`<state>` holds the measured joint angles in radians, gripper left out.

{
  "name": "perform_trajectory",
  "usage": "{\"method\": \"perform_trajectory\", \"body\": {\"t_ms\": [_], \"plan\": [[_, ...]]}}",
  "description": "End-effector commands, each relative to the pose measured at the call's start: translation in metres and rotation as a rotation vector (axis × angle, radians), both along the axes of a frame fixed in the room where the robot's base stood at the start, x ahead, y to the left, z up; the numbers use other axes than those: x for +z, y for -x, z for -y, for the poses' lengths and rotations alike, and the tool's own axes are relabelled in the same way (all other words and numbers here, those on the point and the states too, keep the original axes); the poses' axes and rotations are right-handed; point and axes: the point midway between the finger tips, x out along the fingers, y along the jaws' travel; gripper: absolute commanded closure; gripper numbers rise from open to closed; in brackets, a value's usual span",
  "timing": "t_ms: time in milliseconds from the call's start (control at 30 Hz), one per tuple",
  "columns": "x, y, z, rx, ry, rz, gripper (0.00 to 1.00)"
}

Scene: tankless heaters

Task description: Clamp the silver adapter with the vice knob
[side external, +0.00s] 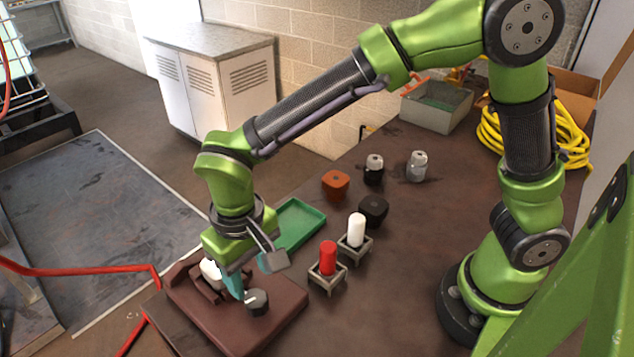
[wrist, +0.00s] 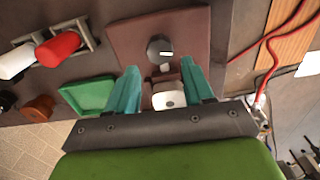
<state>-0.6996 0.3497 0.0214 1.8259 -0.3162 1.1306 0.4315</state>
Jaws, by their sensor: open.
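The brown vice (side external: 285,317) lies at the table's front edge. Its dark grey round knob (side external: 257,304) with a white mark shows on the base, and also in the wrist view (wrist: 154,48). A whitish piece (side external: 209,270) sits at the vice's jaws; in the wrist view this piece (wrist: 168,99) appears between my fingers, and I cannot tell if it is the silver adapter. Another silver-grey piece (side external: 417,167) stands at the back of the table. My gripper (side external: 236,292) is open, with teal fingers (wrist: 160,68) pointing down over the vice near the knob, apparently not gripping it.
A green tray (side external: 299,226) lies beside the vice. Red (side external: 328,258) and white (side external: 356,230) cylinders stand in small holders. An orange block (side external: 335,184), a black block (side external: 373,210) and a black-and-silver piece (side external: 373,170) are further back. A grey bin (side external: 437,109) stands behind.

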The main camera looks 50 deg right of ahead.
Motion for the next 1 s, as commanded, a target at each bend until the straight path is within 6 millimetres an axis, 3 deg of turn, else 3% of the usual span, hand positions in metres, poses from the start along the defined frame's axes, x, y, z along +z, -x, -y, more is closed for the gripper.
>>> {"method": "perform_trajectory", "body": {"t_ms": [200, 400, 600, 1000], "plan": [[0.055, -0.001, 0.0, -0.001, -0.004, 0.005, 0.48], [0.088, -0.001, 0.0, -0.001, -0.003, 0.003, 0.48], [0.102, 0.0, 0.0, 0.0, -0.001, 0.002, 0.48], [0.1, -0.002, -0.002, 0.033, -0.01, 0.013, 0.48]]}}
